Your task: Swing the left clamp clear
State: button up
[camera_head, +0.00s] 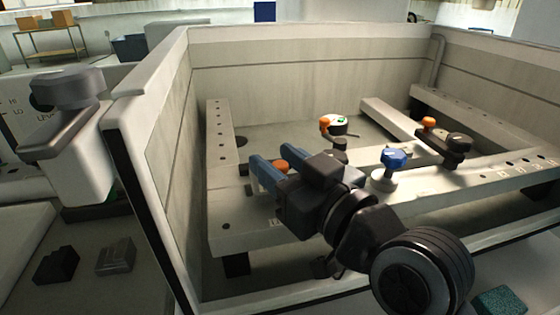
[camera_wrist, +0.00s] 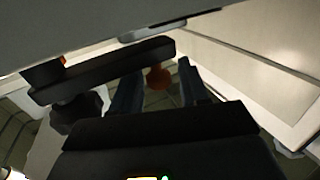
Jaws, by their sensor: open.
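The left clamp shows in the wrist view as a dark bar (camera_wrist: 105,70) with an orange ball knob (camera_wrist: 158,77) near one end and a black knob (camera_wrist: 80,112) near the other. In the head view only its orange knob (camera_head: 281,165) shows clearly; my gripper hides most of the rest. My gripper (camera_head: 271,162) has blue fingers, is open, and reaches over the left part of the frame. In the wrist view my gripper (camera_wrist: 158,85) has one finger on each side of the orange knob. I cannot tell whether either finger touches it.
A blue knob (camera_head: 396,157) and another clamp with a black knob (camera_head: 457,143) are to the right. The tank wall (camera_head: 165,150) rises at left.

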jog(key=shift+c, duration=0.2)
grip_shut()
jog(key=shift+r, duration=0.1)
